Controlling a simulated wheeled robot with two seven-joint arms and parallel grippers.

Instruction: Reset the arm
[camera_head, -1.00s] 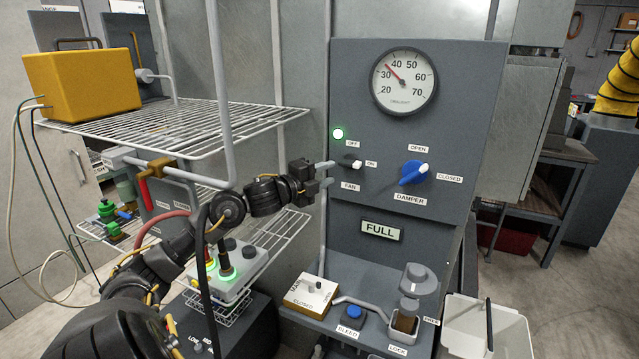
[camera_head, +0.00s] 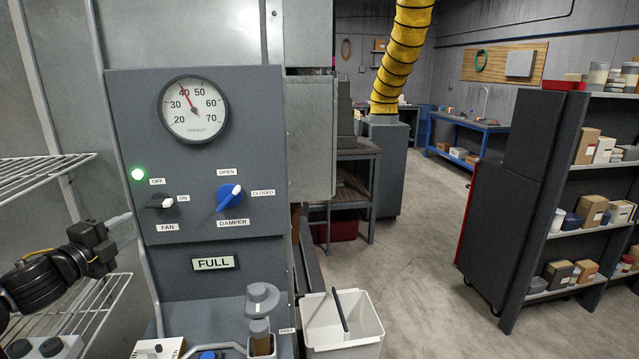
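My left arm comes in from the lower left. Its dark gripper (camera_head: 126,230) is at the left edge of the grey control panel (camera_head: 262,140), left of and slightly below the fan switch (camera_head: 160,203). Its two grey fingers stand apart with nothing seen between them. The fan switch's white tip points toward ON. The blue damper knob (camera_head: 229,198) has its white tip up and right, between OPEN and CLOSED. A green lamp (camera_head: 138,174) is lit. The gauge (camera_head: 193,110) needle reads about 40. My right gripper is not in view.
Wire racks (camera_head: 40,178) stand at the left, near my arm. A white bin (camera_head: 340,325) stands at the panel's lower right. A display reads FULL (camera_head: 213,263). Shelving (camera_head: 520,170) with boxes stands at the right, with open floor (camera_head: 420,270) between.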

